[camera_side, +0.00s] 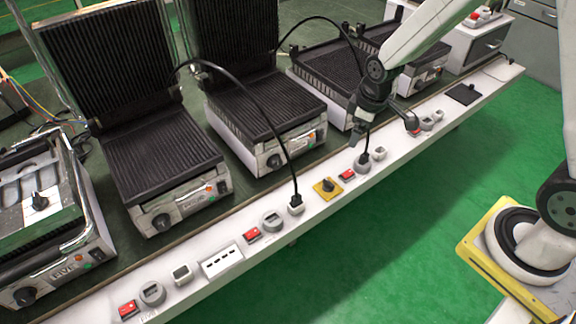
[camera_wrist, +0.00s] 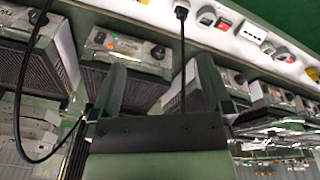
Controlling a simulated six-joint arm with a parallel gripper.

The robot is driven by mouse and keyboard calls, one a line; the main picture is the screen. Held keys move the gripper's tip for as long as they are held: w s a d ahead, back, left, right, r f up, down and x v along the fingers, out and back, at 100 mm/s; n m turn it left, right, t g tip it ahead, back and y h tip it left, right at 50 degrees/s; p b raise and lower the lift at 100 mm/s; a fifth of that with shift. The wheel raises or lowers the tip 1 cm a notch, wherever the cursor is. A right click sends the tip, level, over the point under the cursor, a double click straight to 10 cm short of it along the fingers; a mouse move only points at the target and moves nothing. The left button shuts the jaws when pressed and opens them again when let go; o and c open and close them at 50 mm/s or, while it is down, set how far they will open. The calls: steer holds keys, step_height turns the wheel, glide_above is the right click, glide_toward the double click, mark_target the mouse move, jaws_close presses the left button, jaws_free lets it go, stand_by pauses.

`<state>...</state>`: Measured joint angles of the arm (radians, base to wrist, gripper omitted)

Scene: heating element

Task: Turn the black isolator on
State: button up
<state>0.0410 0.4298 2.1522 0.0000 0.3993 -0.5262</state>
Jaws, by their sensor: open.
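A black rotary knob on a small yellow plate (camera_side: 327,188), which looks like the black isolator, sits on the white front ledge in the side view. Its marking is too small to read.
The white ledge (camera_side: 210,245) carries red switches (camera_side: 253,234), grey round fittings and sockets. A plug (camera_side: 296,204) with a black cable stands just left of the yellow plate. Another cable hangs near my gripper. Contact grills (camera_side: 170,180) stand behind; green floor lies in front.

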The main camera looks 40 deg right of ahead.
steer(key=w+d+f+n, duration=0.3)
steer(key=w+f+n, duration=0.3)
steer(key=w+f, duration=0.4)
steer(key=n+g, duration=0.2)
steer(key=n, duration=0.4)
glide_above(329, 182)
step_height(329, 182, down, 15)
steer(key=shift+r, duration=0.1)
steer(key=shift+f, duration=0.6)
steer(key=shift+f, duration=0.1)
steer(key=shift+f, duration=3.75)
